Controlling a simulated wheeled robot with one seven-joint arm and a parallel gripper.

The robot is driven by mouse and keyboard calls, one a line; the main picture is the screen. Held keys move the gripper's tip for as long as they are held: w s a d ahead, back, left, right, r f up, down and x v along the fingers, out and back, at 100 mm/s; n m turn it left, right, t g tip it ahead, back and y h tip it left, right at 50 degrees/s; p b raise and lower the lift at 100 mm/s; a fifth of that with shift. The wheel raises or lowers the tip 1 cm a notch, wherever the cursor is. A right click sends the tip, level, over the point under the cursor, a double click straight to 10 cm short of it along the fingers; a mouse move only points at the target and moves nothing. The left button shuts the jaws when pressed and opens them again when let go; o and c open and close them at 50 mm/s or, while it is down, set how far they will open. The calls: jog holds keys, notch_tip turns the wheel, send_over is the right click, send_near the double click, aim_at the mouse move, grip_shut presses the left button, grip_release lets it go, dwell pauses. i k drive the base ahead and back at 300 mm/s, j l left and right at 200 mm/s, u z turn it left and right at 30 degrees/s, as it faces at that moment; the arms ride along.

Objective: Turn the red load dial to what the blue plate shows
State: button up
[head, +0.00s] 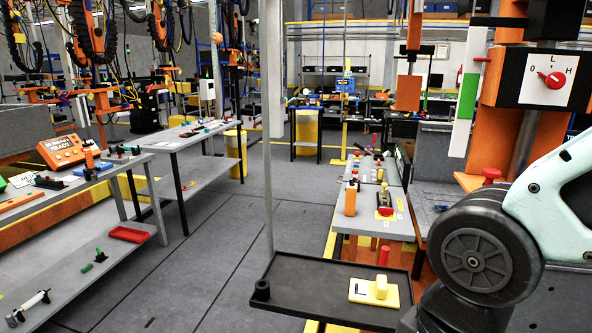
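The red load dial (553,80) sits on a white panel (530,91) at the upper right, fixed to a dark box on an orange post. The panel is marked 0 at left, L at top and H at right. The dial's narrow end seems to point left, toward the 0. I cannot make out a blue plate with a readable marking; a small blue and yellow thing (345,84) stands far back, too small to read. My arm shows at the lower right, below the dial and apart from it. My gripper is not in view.
Grey tables (92,184) line the left. The floor between is clear.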

aim_at(554, 80)
jog(key=z, duration=0.85)
